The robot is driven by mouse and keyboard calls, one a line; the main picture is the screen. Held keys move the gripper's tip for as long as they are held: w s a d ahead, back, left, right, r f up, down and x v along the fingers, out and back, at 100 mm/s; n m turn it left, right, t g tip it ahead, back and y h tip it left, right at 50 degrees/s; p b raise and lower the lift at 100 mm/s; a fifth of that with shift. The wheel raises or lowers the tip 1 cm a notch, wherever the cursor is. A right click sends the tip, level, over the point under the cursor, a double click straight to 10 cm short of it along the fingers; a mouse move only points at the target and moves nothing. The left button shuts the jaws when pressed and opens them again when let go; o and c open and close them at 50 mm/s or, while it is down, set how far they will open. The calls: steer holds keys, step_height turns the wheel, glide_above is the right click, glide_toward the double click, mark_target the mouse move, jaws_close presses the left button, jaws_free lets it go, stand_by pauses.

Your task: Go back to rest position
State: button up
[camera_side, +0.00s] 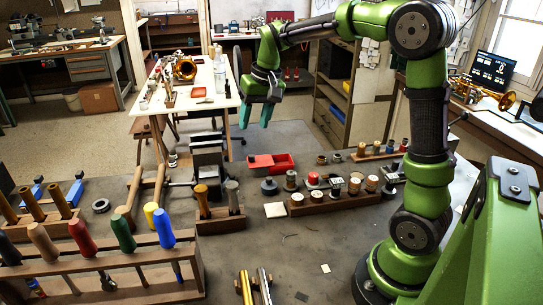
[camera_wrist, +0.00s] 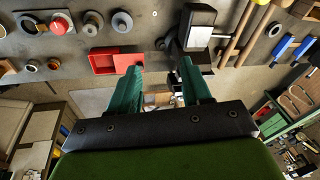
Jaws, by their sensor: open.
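My gripper (camera_side: 256,114) hangs from my green arm, high over the back part of the workbench, with its teal fingers pointing down. In the wrist view the two teal fingers of my gripper (camera_wrist: 160,80) stand apart with nothing between them. The gripper is open and empty, clear of the bench. The bench top (camera_side: 310,243) lies below and in front of it.
A red bin (camera_side: 270,164) and a dark vise (camera_side: 207,160) stand on the bench below. Racks of tool handles (camera_side: 100,262) fill the front left. A row of small pots (camera_side: 330,190) stands right of centre. The air around the gripper is free.

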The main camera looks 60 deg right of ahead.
steer(key=s+a+n+t, duration=0.1)
steer(key=s+a+t, duration=0.1)
steer(key=s+a, duration=0.4)
steer(key=s+a+r+n+t+y, duration=0.1)
steer(key=s+a, duration=0.5)
steer(key=s, duration=0.6)
steer(key=shift+s+a+t, duration=0.15)
steer(key=shift+a+t, duration=0.25)
steer(key=shift+t, duration=0.2)
